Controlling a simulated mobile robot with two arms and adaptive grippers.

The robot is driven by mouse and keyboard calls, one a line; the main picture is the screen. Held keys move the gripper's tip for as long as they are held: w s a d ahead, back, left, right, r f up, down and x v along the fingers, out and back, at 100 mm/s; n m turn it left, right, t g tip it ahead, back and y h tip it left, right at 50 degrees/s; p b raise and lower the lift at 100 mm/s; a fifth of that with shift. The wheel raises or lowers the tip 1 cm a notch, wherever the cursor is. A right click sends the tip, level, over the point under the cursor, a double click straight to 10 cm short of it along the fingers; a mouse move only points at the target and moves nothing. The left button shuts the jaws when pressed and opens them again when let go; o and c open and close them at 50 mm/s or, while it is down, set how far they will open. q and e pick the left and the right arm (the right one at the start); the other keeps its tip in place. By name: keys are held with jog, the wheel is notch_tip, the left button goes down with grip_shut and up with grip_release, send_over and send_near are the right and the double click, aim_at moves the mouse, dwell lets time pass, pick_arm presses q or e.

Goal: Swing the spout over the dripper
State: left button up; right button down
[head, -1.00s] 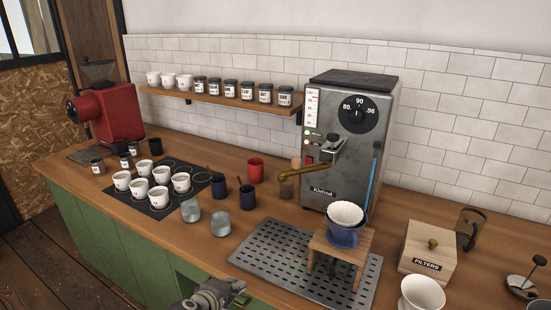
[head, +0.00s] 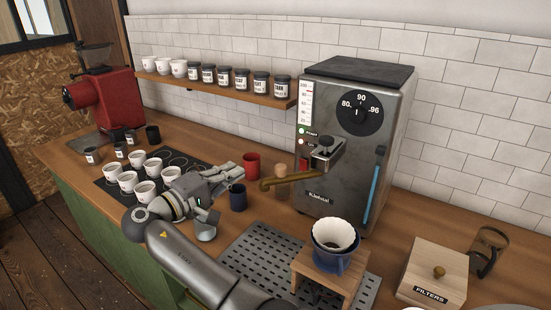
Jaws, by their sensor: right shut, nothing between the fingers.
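The brass spout (head: 292,181) juts left from the steel boiler (head: 345,150) and its tip hangs over the counter. The dripper (head: 334,236), white-lined with a blue body, stands on a wooden stand (head: 349,284) to the right of and nearer than the spout's tip. The spout does not point over it. My right gripper (head: 240,171) is shut and empty, just left of the spout's tip. It looks apart from the spout; the depth between them is hard to judge. My left gripper is out of view.
A perforated drip tray (head: 246,252) lies under the stand. White cups on a dark mat (head: 108,188) are left. A filters box (head: 431,272) is right.

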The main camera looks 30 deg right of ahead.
aim_at(294, 174)
jog(key=r+p+x, duration=0.1)
jog(key=p+x, duration=0.4)
jog(key=x, duration=0.4)
pick_arm(q)
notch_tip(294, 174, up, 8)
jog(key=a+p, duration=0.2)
jog(key=p, duration=0.1)
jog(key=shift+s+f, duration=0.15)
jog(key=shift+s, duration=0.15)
pick_arm(e)
jog(key=s, duration=0.4)
jog(key=shift+a+f, duration=0.15)
jog(key=shift+f, duration=0.2)
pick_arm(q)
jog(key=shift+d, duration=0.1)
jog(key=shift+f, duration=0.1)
pick_arm(e)
jog(key=shift+w, duration=0.1)
